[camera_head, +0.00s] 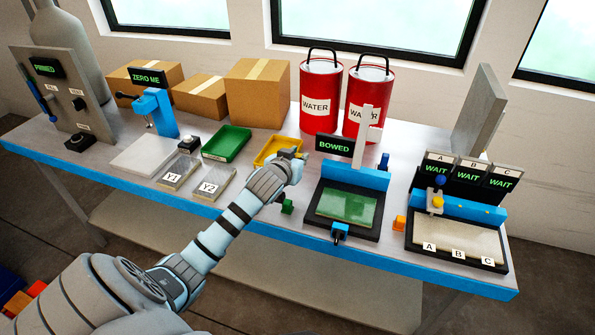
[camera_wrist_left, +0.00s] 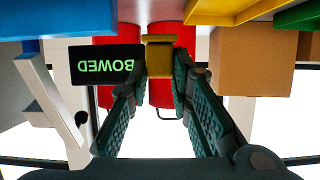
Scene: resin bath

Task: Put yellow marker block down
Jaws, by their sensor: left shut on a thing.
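My left gripper (camera_head: 298,160) is over the middle of the bench, beside the yellow tray (camera_head: 268,152). In the left wrist view the gripper (camera_wrist_left: 158,72) is shut on the yellow marker block (camera_wrist_left: 160,55), which sits between its fingertips. That view looks upside down. In the head view the block is small and mostly hidden by the fingers, against the yellow tray, so its height above the bench is unclear. My right gripper is not in view.
A green tray (camera_head: 227,143) stands left of the yellow one. A green block (camera_head: 287,206) lies on the bench near my wrist. To the right are the fixture with the "BOWED" sign (camera_head: 335,146), an orange block (camera_head: 398,223) and the A-B-C station (camera_head: 455,240). Red water cans (camera_head: 321,85) stand behind.

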